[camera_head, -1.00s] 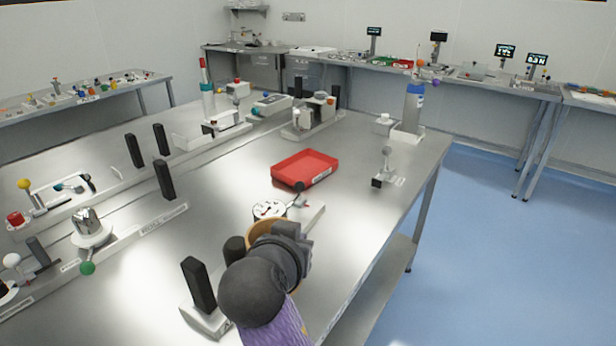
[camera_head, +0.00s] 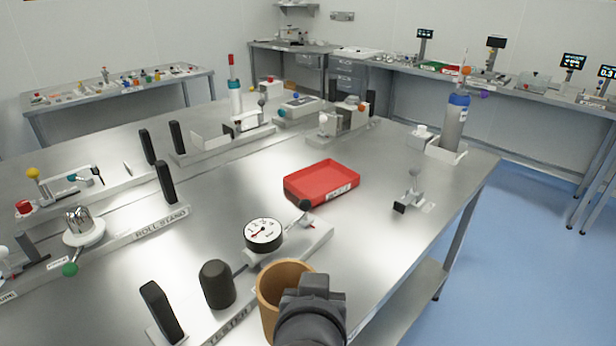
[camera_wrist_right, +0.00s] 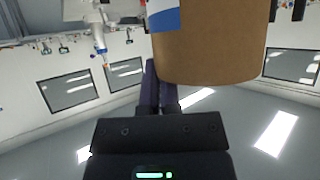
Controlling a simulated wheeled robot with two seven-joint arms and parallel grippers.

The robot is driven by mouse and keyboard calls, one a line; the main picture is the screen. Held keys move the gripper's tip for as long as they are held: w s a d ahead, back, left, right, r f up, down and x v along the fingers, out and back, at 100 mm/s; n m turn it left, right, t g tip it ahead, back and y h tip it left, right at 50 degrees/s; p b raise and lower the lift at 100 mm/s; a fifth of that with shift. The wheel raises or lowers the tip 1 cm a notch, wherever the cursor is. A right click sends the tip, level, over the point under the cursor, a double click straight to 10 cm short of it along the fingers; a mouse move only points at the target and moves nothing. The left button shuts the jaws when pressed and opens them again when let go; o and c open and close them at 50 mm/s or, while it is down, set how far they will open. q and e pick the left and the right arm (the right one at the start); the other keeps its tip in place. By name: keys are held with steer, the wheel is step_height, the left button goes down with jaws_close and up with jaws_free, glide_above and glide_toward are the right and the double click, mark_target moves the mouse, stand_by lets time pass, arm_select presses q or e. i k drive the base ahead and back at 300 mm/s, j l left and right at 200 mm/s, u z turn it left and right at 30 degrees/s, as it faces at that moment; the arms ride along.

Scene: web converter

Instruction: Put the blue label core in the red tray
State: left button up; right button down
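The label core is a tan cardboard tube (camera_head: 272,300) at the bottom centre of the head view, its open top showing. In the right wrist view the core (camera_wrist_right: 210,45) fills the upper part, with a patch of blue label at its left. My right gripper (camera_head: 312,285) is at the core's right side. In the right wrist view its fingers (camera_wrist_right: 160,85) are close together against the core and appear shut on its wall; the fingertips are hidden. The red tray (camera_head: 322,182) lies on the table beyond the core, and its visible inside is empty. My left gripper is out of view.
A round dial gauge (camera_head: 264,235) and a dark-knobbed lever (camera_head: 304,206) stand between the core and the tray. A dark rounded post (camera_head: 217,284) is left of the core. A small clamp stand (camera_head: 413,190) is right of the tray.

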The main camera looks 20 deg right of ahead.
mark_target(314, 187)
steer(key=l+u, duration=0.25)
steer(key=l, duration=0.2)
steer(key=l+u, duration=0.25)
steer(key=l, duration=0.2)
steer(key=l+u, duration=0.2)
steer(key=l, duration=0.3)
steer(key=l+u, duration=0.25)
steer(key=l, duration=0.2)
steer(key=k+l+u, duration=0.1)
steer(key=l+u, duration=0.15)
steer(key=l, duration=0.15)
steer(key=k+l+u, duration=0.25)
steer(key=l, duration=0.2)
steer(key=l+u, duration=0.25)
steer(key=l, duration=0.15)
steer(key=i, duration=0.45)
